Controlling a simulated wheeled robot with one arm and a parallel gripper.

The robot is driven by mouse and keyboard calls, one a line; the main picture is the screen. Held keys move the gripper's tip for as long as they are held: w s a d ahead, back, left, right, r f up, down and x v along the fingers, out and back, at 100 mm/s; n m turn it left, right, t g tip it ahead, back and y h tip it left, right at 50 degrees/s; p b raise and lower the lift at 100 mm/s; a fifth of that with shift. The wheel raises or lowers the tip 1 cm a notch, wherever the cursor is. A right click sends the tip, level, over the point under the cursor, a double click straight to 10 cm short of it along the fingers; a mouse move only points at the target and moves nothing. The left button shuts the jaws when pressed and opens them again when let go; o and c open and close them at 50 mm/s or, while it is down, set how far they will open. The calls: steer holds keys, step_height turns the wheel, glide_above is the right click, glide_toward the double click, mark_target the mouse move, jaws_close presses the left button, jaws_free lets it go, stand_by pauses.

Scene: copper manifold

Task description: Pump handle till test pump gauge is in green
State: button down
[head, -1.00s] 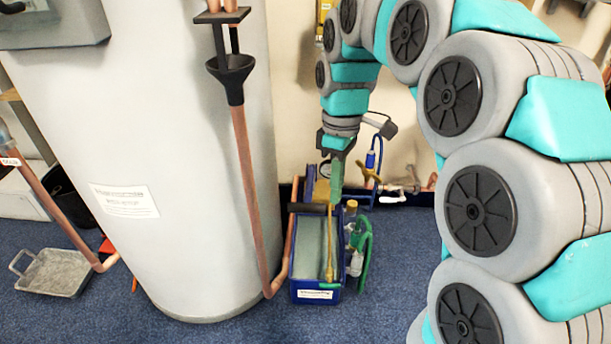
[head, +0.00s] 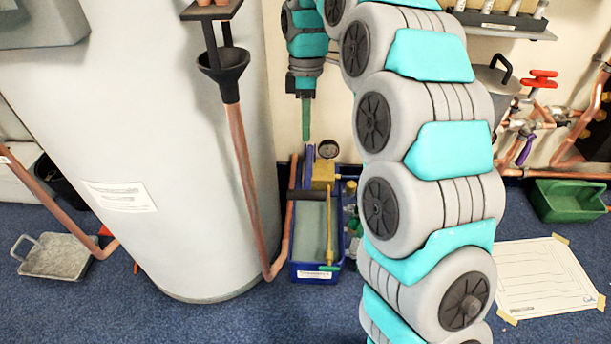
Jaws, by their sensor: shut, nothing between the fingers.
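The test pump is a blue tank (head: 318,272) on the floor beside the white cylinder. A black bar grip (head: 318,195), which looks like the pump handle, lies across the tank's top. A brass block (head: 322,173) sits at its back, with a round gauge (head: 328,149) above it. The gauge is too small for me to read its needle or any green zone. My gripper (head: 306,136) points down with its green fingers together. It shows just above the pump's back end, left of the gauge, and holds nothing. I cannot tell its exact distance from the pump.
The tall white cylinder (head: 150,150) stands close on the left. A copper pipe (head: 250,180) runs down from a black funnel (head: 223,66) beside the pump. A green box (head: 567,200) and a taped paper sheet (head: 545,275) lie right. A grey tray (head: 55,256) lies far left.

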mark_target(306, 190)
steer(key=shift+f, duration=0.15)
steer(key=s+f, duration=0.1)
steer(key=f, duration=0.3)
steer(key=s+f, duration=0.1)
steer(key=f, duration=0.8)
steer(key=shift+s+f, duration=0.25)
steer(key=shift+s, duration=0.15)
steer(key=shift+f, duration=0.1)
